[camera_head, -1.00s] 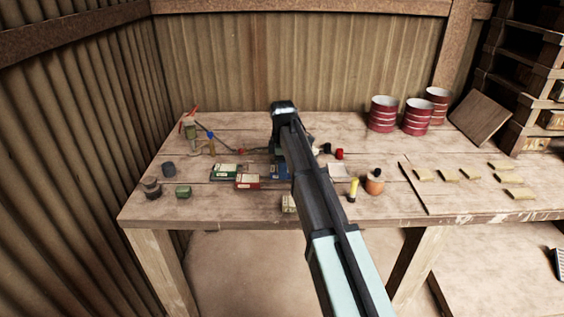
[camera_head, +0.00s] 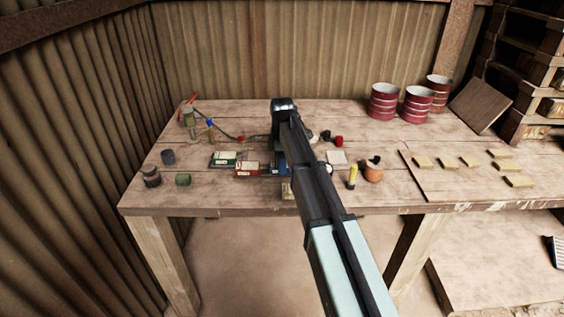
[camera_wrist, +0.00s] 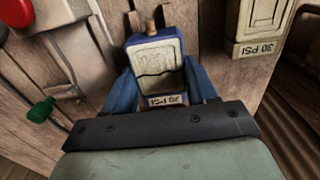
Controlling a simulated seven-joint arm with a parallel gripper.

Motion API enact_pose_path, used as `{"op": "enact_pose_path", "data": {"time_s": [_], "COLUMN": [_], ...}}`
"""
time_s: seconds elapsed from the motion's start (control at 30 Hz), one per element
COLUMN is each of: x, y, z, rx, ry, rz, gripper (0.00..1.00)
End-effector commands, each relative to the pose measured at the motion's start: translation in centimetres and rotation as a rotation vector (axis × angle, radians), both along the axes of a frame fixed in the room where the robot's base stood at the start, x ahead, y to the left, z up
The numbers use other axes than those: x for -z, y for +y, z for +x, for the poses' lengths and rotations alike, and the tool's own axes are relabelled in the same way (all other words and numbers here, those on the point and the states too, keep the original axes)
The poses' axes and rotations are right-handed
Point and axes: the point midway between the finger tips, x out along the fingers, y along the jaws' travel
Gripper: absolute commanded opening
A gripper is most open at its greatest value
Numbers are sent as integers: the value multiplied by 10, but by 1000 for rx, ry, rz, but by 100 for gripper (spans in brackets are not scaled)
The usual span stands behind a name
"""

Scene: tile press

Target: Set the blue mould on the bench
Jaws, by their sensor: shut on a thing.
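The blue mould (camera_wrist: 156,43) has a pale, worn inner face with a dark crack line and a "30 PSI" label at its near end. It lies between the two blue fingers of my gripper (camera_wrist: 163,88) in the wrist view, and my gripper is shut on it. Wooden planks of the bench (camera_head: 206,194) show behind it. In the head view my arm covers most of the gripper. A small blue patch shows beside the arm, and I cannot tell there whether it is mould or finger. Whether the mould touches the bench is unclear.
A green box (camera_head: 224,159) and a red box (camera_head: 246,170) lie close left of my gripper. A yellow torch (camera_head: 352,176) and an orange pot (camera_head: 373,172) stand to the right. Red drums (camera_head: 384,101) stand at the back right. The bench's front left is partly clear.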

Motion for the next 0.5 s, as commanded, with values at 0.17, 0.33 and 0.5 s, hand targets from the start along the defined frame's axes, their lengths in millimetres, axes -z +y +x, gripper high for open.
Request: {"op": "enact_pose_path", "data": {"time_s": [0.17,0.33,0.5], "x": [2,4,6], "y": [0,0,0], "z": [0,0,0], "rx": [0,0,0], "ry": [0,0,0], "rz": [0,0,0], "gripper": [15,15,15]}}
